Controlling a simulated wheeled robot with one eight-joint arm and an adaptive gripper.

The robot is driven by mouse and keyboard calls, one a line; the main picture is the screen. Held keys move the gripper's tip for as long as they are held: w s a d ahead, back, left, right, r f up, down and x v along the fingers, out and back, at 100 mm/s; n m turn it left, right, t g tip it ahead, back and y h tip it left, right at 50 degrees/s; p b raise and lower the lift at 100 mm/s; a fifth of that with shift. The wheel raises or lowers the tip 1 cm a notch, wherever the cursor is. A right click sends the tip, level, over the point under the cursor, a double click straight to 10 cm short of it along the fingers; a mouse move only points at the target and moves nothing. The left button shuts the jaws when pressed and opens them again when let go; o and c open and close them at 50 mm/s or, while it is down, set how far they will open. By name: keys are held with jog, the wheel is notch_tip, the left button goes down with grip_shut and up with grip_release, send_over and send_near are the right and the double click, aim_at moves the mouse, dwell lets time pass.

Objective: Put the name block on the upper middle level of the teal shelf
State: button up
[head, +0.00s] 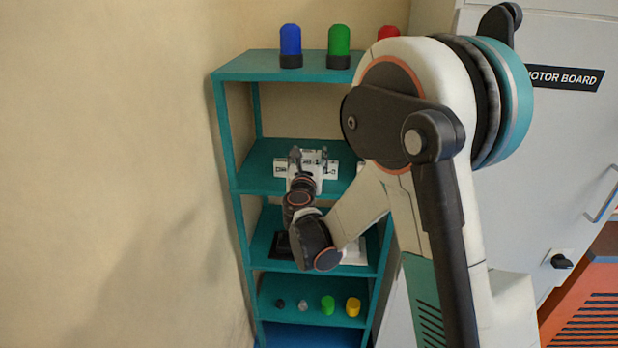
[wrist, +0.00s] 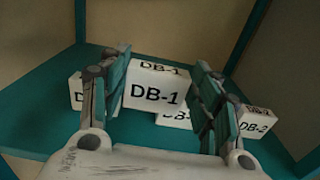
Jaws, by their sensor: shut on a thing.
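The teal shelf (head: 240,160) stands against the wall in the head view. My gripper (head: 309,158) reaches into its upper middle level. In the wrist view my gripper (wrist: 160,95) is shut on a white name block (wrist: 155,94) marked DB-1, with one finger on each side. The held block is slightly tilted in the picture, its label facing the wrist camera. I cannot tell whether it touches the shelf board (wrist: 52,125).
The top board carries a blue lamp (head: 290,42), a green lamp (head: 339,42) and a red lamp (head: 388,32). The lowest visible board holds small knobs, including a green one (head: 327,304) and a yellow one (head: 352,306). A grey cabinet (head: 545,170) stands at right.

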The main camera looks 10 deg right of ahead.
jog(key=shift+f+b, duration=0.95)
jog(key=shift+f, duration=1.4)
jog(key=shift+r, duration=0.1)
jog(key=o, duration=1.1)
jog(key=shift+c, duration=0.2)
